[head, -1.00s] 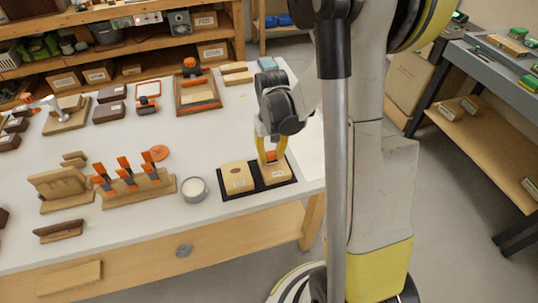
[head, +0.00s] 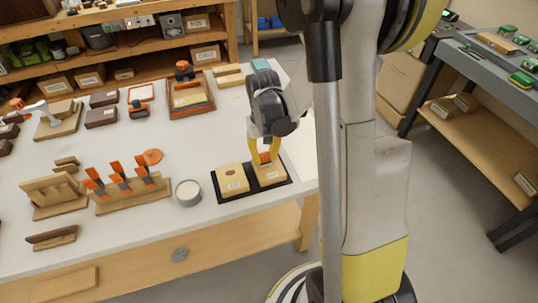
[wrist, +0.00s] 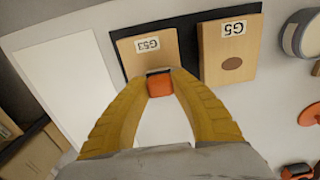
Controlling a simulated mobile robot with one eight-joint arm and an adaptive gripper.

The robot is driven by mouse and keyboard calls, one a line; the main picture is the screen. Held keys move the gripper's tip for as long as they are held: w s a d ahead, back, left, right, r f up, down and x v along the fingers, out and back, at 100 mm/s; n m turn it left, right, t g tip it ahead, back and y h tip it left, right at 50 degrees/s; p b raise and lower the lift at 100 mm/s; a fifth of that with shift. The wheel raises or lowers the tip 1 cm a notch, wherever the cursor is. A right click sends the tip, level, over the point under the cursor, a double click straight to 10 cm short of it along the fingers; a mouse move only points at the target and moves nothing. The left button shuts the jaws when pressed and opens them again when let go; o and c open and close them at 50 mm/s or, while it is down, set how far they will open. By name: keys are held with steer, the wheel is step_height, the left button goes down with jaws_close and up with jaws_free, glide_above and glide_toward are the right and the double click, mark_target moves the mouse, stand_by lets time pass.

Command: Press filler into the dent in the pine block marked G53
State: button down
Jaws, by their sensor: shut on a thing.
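The pine block marked G53 (wrist: 146,50) lies on a black mat (head: 218,197), on the right half of it in the head view (head: 270,179). A second pine block, marked G5 (wrist: 213,56), lies beside it and shows a round brown dent. My gripper (wrist: 160,82) has yellow fingers and is shut on a small orange-handled tool (wrist: 160,86) with a dark end. In the head view my gripper (head: 264,158) points down over the G53 block. The tool's end is at or just above the block; contact cannot be told. Any dent in G53 is hidden behind the tool and fingers.
A round tin of white filler (head: 188,192) stands left of the mat. A clamp rack (head: 130,195) with orange-handled clamps is farther left. A white sheet (wrist: 68,88) lies beside the mat. The table's front edge is close to the mat.

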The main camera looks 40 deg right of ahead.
steer(key=shift+a, duration=0.2)
steer(key=shift+s+d+f, duration=0.1)
steer(key=shift+s+d, duration=0.05)
steer(key=shift+d, duration=0.45)
steer(key=shift+s+d, duration=0.15)
steer(key=shift+d, duration=0.45)
steer(key=shift+a, duration=0.1)
steer(key=shift+w+a, duration=0.2)
steer(key=shift+a, duration=0.35)
steer(key=shift+w+a, duration=0.2)
steer(key=shift+a, duration=0.35)
steer(key=shift+r, duration=0.2)
steer(key=shift+r+p, duration=2.05)
steer(key=shift+r, duration=0.9)
